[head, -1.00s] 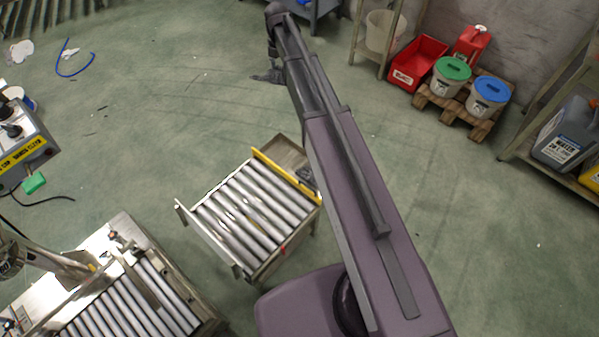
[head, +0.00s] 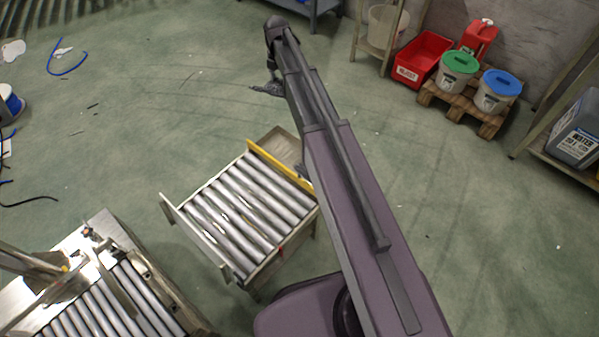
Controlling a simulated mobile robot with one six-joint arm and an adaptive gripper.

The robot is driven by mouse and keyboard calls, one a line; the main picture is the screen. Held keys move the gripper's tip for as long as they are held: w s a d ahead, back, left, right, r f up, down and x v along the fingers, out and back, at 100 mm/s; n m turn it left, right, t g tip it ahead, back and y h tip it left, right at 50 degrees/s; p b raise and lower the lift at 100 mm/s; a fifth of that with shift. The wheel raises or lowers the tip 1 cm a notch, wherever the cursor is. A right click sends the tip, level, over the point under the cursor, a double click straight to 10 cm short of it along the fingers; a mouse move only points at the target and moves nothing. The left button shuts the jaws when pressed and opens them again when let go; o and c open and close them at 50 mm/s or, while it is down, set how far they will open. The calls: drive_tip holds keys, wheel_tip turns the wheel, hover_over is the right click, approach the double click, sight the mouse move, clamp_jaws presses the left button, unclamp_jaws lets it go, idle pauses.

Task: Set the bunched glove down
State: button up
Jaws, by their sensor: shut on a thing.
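My gripper (head: 270,86) is at the far end of my outstretched arm, in the upper middle of the head view, over the green floor. It is small and dark, and partly hidden by the arm. It is shut on a dark, lumpy thing that I take for the bunched glove (head: 262,90). The glove's outline is hard to tell from the fingers. I cannot tell how high it hangs above the floor.
A roller table (head: 240,215) with a yellow edge stands left of my arm; another roller conveyor (head: 110,300) is at lower left. A red bin (head: 420,60) and lidded buckets on a pallet (head: 470,110) are at upper right. Open floor (head: 170,110) lies left of the gripper.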

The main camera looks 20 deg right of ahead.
drive_tip(key=m+b, duration=0.1)
drive_tip(key=b, duration=2.6)
hover_over(284, 154)
wheel_tip(284, 154, down, 28)
drive_tip(key=shift+s+f, duration=0.1)
wheel_tip(284, 154, down, 6)
drive_tip(key=b, duration=0.6)
drive_tip(key=shift+f, duration=0.15)
drive_tip(key=shift+f+b, duration=1.85)
drive_tip(key=shift+b, duration=0.1)
drive_tip(key=shift+f, duration=0.15)
drive_tip(key=o, duration=1.1)
